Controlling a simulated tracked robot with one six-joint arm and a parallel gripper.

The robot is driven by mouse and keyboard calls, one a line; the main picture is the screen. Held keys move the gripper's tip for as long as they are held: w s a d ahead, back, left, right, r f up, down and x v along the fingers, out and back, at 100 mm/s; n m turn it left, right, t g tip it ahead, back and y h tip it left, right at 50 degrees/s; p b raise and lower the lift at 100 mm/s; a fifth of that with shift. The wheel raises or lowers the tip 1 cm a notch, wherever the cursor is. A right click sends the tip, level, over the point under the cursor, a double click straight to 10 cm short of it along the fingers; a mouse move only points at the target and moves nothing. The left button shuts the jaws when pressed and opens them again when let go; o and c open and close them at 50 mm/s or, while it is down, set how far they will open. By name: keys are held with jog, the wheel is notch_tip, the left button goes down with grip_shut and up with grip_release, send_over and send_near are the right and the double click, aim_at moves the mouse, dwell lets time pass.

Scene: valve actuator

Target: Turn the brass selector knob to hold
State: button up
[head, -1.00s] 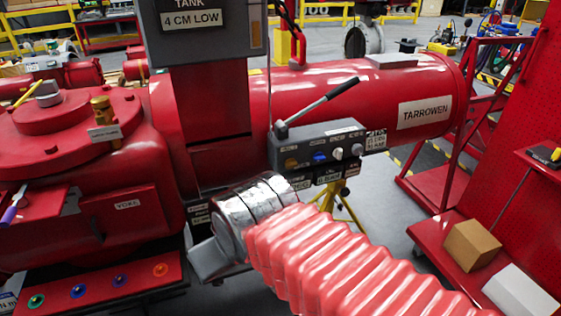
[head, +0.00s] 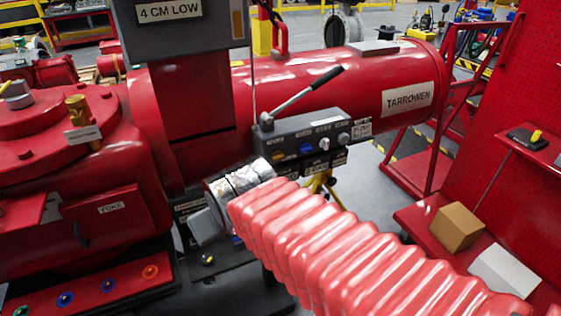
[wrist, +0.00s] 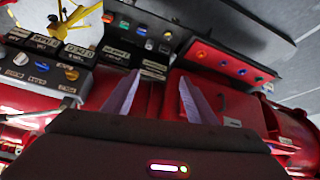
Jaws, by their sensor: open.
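The brass selector knob (head: 277,155) is the leftmost of several knobs on the front of a grey control block (head: 264,131). In the wrist view the knob (wrist: 71,73) is at the left, beside a blue knob (wrist: 41,66) and a white knob (wrist: 20,58). My gripper (wrist: 160,78) is open and empty, its two pale lilac fingers apart. In that view the knob lies to the left of the fingers, not between them. In the head view my gripper sits below and left of the block; its fingers cannot be made out. The knob's setting is too small to read.
A lever (head: 305,93) sticks up from the control block. A grey box (head: 185,38) marked "4 CM LOW" stands to its left. A red panel (head: 125,284) with coloured buttons is low at left. A brass fitting (head: 78,106) stands on the red housing.

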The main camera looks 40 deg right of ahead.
jog(key=w+d+f+t+h, duration=0.2)
jog(key=w+d+f, duration=0.1)
jog(key=w+d, duration=0.6)
jog(key=m+t+h, duration=0.2)
jog(key=t, duration=0.7)
send_near(280, 158)
jog(key=v, duration=0.5)
jog(key=shift+a+r, duration=0.1)
jog(key=shift+r, duration=0.05)
jog(key=shift+w, duration=0.1)
jog(key=x, duration=1.3)
jog(key=shift+w+f, duration=0.2)
jog(key=shift+w, duration=0.15)
jog(key=shift+c, duration=0.4)
